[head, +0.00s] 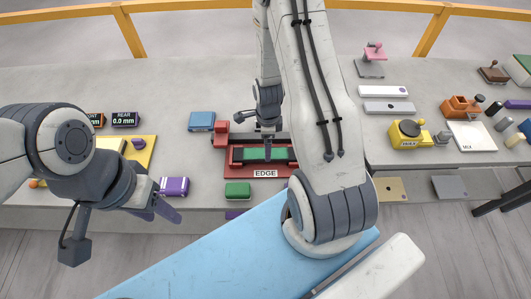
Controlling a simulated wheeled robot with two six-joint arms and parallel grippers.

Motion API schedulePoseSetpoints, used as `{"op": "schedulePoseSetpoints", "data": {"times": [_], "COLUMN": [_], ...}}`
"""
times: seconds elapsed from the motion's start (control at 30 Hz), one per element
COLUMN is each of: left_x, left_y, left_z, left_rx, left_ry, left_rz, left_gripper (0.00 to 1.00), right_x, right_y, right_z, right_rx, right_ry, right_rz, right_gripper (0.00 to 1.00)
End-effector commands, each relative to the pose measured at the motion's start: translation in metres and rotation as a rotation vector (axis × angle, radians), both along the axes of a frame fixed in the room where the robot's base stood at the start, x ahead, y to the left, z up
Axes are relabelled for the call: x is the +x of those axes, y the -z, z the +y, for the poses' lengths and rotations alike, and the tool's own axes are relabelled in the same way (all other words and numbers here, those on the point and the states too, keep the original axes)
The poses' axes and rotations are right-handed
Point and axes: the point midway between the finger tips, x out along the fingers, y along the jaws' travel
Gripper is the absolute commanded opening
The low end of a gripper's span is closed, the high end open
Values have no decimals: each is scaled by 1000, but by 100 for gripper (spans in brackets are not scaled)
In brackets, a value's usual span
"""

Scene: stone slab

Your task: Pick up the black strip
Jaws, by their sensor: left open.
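I cannot clearly pick out the black strip. A dark bar (240,137) lies along the back of the red fixture labelled EDGE (234,172), and I cannot tell if it is the strip or part of the fixture. A green block (264,155) lies in the fixture. My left gripper (118,225) is at the left, in front of the slab's near edge, open and empty, well apart from the fixture. My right gripper (268,131) points down over the back of the fixture; its small fingers do not show whether they are open. My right arm hides the area right of it.
A purple block (174,186), a green block (237,191) and a blue block (201,121) stand around the fixture. A yellow plate (146,150) and small displays (124,119) are at left. A yellow WAX unit (405,135) and several small items crowd the right.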

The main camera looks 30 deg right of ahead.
Motion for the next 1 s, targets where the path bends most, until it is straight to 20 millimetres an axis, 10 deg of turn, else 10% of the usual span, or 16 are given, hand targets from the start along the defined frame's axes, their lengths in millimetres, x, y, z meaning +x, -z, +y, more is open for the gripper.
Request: {"op": "schedulePoseSetpoints", "data": {"times": [0.83,1.0], "left_x": [0,0], "left_y": [-5,-5], "left_z": [0,0], "left_rx": [0,0], "left_ry": [1,1], "left_rz": [0,0], "left_gripper": [50,50], "right_x": [9,8], "right_y": [56,56], "right_z": [3,3], "right_rx": [-1,-1], "right_ry": [-2,-2], "right_rz": [-1,-1], "right_gripper": [100,35]}}
